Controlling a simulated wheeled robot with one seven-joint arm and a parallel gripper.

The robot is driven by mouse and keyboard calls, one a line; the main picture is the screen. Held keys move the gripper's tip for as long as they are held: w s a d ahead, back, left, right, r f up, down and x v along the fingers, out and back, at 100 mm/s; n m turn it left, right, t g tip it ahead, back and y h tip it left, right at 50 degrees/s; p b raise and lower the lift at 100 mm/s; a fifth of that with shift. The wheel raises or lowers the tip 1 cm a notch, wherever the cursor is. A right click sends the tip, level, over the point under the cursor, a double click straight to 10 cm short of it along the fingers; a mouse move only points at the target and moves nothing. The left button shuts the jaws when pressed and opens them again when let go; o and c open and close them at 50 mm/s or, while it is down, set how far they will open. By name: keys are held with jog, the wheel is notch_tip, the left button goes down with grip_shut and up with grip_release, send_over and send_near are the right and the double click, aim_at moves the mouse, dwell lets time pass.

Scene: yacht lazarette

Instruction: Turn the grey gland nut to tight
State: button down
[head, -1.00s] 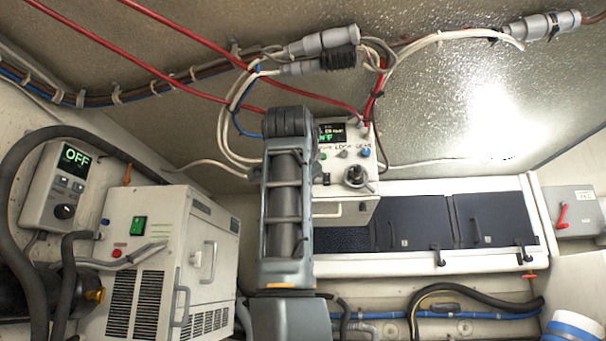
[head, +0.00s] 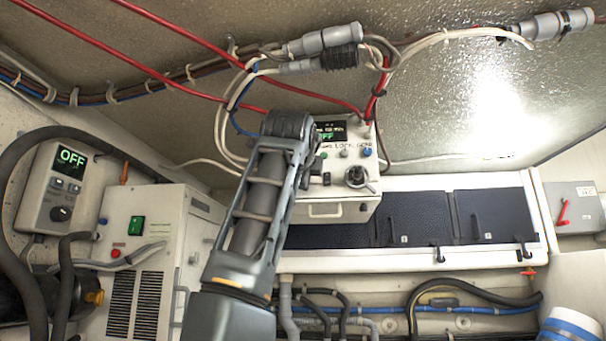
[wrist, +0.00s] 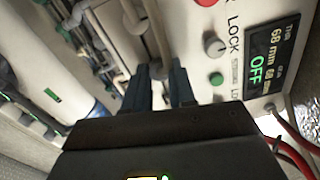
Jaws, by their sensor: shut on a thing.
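My gripper (wrist: 160,75) shows in the wrist view as two dark fingers close together, pointing up the picture beside the white control box (wrist: 208,75). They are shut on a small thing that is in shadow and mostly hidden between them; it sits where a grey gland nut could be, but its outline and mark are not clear. In the head view my arm hides the gripper and whatever it holds. The control box (head: 338,200) there shows a lit display, small knobs and a grey lever.
A grey rod or pipe (wrist: 157,30) runs just beyond my fingertips. A white unit (head: 138,250) and a panel (head: 52,190) reading OFF stand at the left. Red cables (head: 175,30) and grey connectors (head: 325,40) hang above. Dark lockers (head: 415,215) line the back right.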

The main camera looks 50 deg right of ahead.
jog(key=shift+d+f+m, duration=0.1)
jog(key=shift+f+m, duration=0.1)
jog(key=shift+m, duration=0.4)
jog(key=c, duration=0.9)
grip_release()
jog(key=shift+r, duration=0.1)
jog(key=shift+c, duration=0.2)
jog(key=b+v, duration=0.1)
jog(key=v, duration=0.7)
jog(key=shift+b, duration=0.35)
